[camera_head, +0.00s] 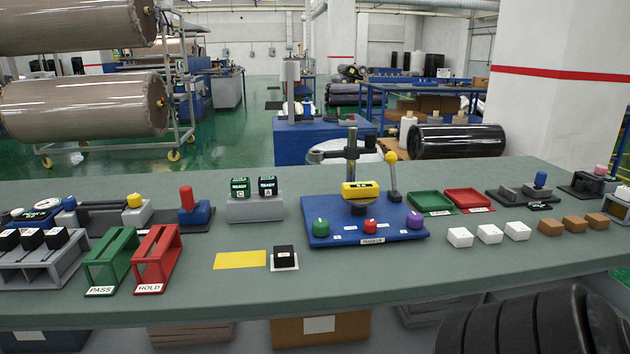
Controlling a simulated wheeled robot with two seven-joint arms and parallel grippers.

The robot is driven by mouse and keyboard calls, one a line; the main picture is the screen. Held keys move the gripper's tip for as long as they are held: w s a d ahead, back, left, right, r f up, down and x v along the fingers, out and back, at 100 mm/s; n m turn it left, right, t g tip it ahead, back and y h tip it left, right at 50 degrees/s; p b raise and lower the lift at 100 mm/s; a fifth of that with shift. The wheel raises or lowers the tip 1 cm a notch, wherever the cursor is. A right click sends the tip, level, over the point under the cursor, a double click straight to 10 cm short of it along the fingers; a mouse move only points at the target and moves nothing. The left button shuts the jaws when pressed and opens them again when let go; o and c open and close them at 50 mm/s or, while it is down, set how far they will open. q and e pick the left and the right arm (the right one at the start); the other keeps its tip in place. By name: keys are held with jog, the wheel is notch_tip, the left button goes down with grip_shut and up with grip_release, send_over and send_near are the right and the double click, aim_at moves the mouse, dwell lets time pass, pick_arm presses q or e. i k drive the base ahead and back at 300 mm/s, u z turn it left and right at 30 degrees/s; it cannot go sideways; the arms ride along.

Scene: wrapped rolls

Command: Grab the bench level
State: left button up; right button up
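A small yellow block with a dark label, which looks like the bench level (361,189), sits on a dark round support on the blue base plate (322,238). A dark upright post (352,150) with a side arm stands behind it. The plate also carries a green knob (320,227), a red knob (370,226) and a purple knob (414,220). A lever with a yellow ball (391,157) stands at its back right. Neither gripper shows in the head view.
Green and red racks (155,258) stand at the left. A yellow card (240,260) and a black block (285,256) lie left of the plate. White blocks (489,234) and brown blocks (574,223) line the right. A dark ribbed shape (510,325) fills the lower right corner.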

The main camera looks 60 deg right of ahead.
aim_at(370, 189)
jog(key=i, duration=0.7)
jog(key=z, duration=1.05)
